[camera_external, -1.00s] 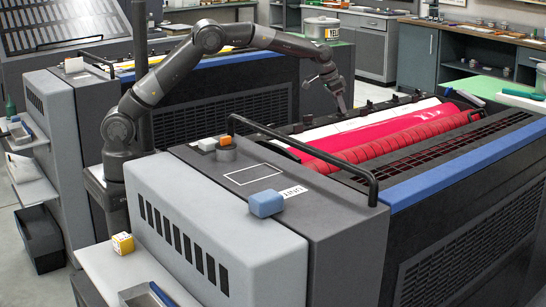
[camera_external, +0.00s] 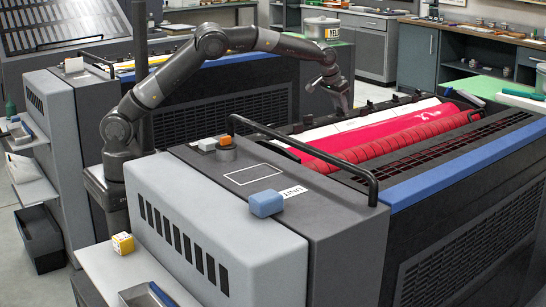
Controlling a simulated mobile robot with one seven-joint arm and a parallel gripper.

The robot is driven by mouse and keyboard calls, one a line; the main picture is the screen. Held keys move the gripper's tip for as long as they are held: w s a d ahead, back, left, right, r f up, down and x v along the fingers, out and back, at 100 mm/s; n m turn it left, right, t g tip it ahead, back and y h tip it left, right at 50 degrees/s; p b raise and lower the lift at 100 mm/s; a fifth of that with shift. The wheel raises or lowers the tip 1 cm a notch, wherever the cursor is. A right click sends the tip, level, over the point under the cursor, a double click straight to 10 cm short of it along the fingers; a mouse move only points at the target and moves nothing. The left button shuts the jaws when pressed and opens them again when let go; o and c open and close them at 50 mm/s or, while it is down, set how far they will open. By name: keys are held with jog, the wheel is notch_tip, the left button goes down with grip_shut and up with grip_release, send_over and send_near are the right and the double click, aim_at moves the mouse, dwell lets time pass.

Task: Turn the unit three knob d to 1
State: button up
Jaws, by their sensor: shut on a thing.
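The near ink unit, with a red inked roller (camera_external: 400,140) and a white strip (camera_external: 360,122) behind it, fills the middle and right. A row of small black knobs runs along its back-left edge; one knob (camera_external: 391,98) shows right of my gripper and another (camera_external: 308,118) shows left of it. My gripper (camera_external: 345,109) points down at this row and is shut on a knob between those two. The gripped knob is mostly hidden by the fingers, and its letter and setting are too small to read.
A black handrail (camera_external: 300,143) arches over the unit's near side. A blue block (camera_external: 266,203) and an orange-and-white block (camera_external: 207,144) sit on its grey top. Another unit with a yellow roller (camera_external: 170,60) stands behind my arm.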

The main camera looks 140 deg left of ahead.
jog(key=n+g, duration=0.1)
jog(key=n, duration=0.1)
jog(key=n+g, duration=0.1)
jog(key=n, duration=0.2)
jog(key=shift+w+n+h, duration=0.1)
jog(key=shift+n+h, duration=0.2)
dwell(0.4)
jog(key=o, duration=1)
jog(key=shift+r, duration=0.1)
jog(key=v, duration=1)
jog(key=shift+w+d+r, duration=0.15)
jog(key=shift+r, duration=0.1)
